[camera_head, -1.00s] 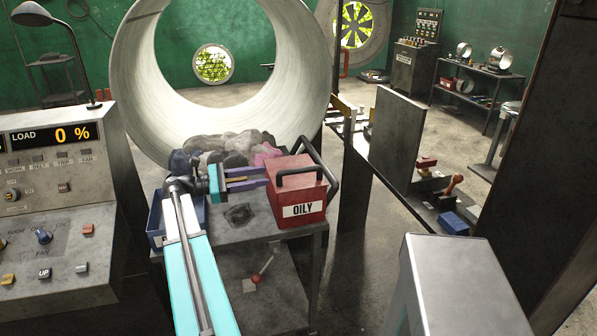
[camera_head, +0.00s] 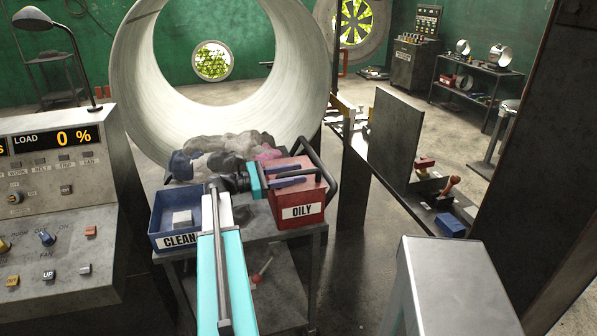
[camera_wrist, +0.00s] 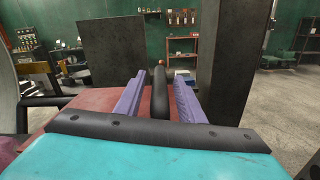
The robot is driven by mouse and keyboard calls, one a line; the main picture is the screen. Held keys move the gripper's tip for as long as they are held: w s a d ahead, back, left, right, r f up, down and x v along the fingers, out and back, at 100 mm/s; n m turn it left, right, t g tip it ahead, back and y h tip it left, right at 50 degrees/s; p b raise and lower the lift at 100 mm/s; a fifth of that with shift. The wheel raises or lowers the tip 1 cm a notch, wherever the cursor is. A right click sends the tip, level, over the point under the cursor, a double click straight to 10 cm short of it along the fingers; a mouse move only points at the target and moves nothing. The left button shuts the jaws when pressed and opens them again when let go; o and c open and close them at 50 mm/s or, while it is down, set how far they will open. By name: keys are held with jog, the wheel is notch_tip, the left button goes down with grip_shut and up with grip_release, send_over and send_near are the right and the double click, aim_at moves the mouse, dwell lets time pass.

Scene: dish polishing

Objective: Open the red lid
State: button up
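The red bin (camera_head: 290,217) with the white OILY label stands on the right of the metal cart. Its red lid (camera_head: 296,163) is closed, and its surface also shows in the wrist view (camera_wrist: 98,99). My gripper (camera_head: 302,177) is over the lid, reaching in from the left. In the wrist view, its two purple fingers (camera_wrist: 160,80) are apart, one on each side of a black handle bar (camera_wrist: 159,100). Gaps show between the bar and both fingers. Part of the lid is hidden behind my gripper in the head view.
A blue bin (camera_head: 166,242) labelled CLEAN, holding a pale block, stands left of the red bin. A heap of grey rags (camera_head: 225,145) lies behind them before the large drum (camera_head: 135,95). A control console (camera_head: 60,215) is at left, an upright dark panel (camera_head: 397,140) at right.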

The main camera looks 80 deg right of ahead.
jog(key=shift+x, duration=0.85)
grip_shut()
jog(key=shift+r, duration=0.15)
